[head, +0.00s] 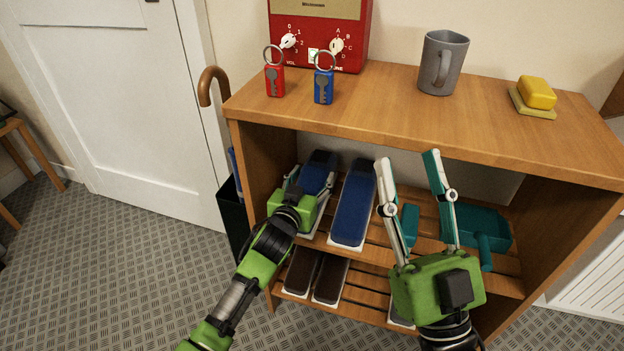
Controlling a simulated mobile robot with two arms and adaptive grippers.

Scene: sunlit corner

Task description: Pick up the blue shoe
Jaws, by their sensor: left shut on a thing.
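A pair of blue shoes with white soles sits on the upper slatted shelf of the wooden rack. The left blue shoe (320,172) is partly hidden by my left gripper (308,186), whose fingers are shut on it. The right blue shoe (353,207) stands beside it, apart from both grippers. My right gripper (411,165) is open with its fingers spread and pointing up, in front of the shelf to the right of the shoes. Nothing shows held between its fingers.
Dark brown shoes (331,279) sit on the lower shelf. The rack top (400,105) holds key tags, a red radio (335,30), a grey mug (442,62) and yellow soap (537,93). An umbrella stand (234,215) is at left.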

